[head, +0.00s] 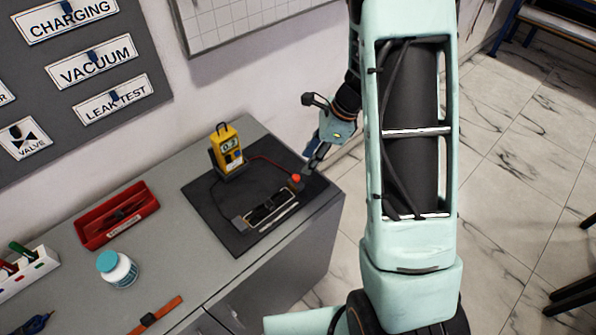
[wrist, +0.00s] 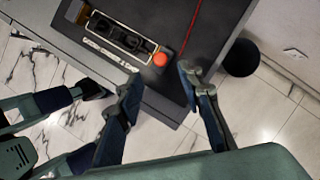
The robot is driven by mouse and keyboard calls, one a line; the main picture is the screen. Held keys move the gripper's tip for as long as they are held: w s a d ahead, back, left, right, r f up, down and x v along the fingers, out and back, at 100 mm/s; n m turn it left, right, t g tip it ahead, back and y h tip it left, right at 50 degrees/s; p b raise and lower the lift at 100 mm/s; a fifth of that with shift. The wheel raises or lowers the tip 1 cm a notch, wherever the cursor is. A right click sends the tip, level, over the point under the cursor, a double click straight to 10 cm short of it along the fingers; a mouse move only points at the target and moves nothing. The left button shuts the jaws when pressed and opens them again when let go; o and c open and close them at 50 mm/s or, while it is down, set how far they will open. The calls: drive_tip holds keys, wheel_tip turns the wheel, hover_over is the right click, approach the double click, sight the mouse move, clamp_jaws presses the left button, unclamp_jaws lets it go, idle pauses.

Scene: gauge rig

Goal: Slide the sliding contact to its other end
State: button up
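The sliding contact shows as an orange-red knob (head: 296,178) at the right end of a slide rheostat (head: 262,222) on a black mat (head: 214,219). In the wrist view the knob (wrist: 160,59) sits at the right end of the rheostat frame (wrist: 103,47). My gripper (head: 312,164) is close to the knob in the head view. In the wrist view my gripper (wrist: 160,80) is open, with its fingertips apart on either side of the knob's line and nothing between them. I cannot tell whether a finger touches the knob.
A yellow meter (head: 226,148) stands on the mat behind the rheostat, with a red lead (head: 272,163) running towards the knob's end. A red tray (head: 118,216), a white jar (head: 117,269) and an orange strap (head: 157,314) lie left on the grey bench (head: 185,262).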

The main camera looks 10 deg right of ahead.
sight(297, 177)
drive_tip(key=x, duration=0.7)
drive_tip(key=shift+a, duration=0.1)
clamp_jaws()
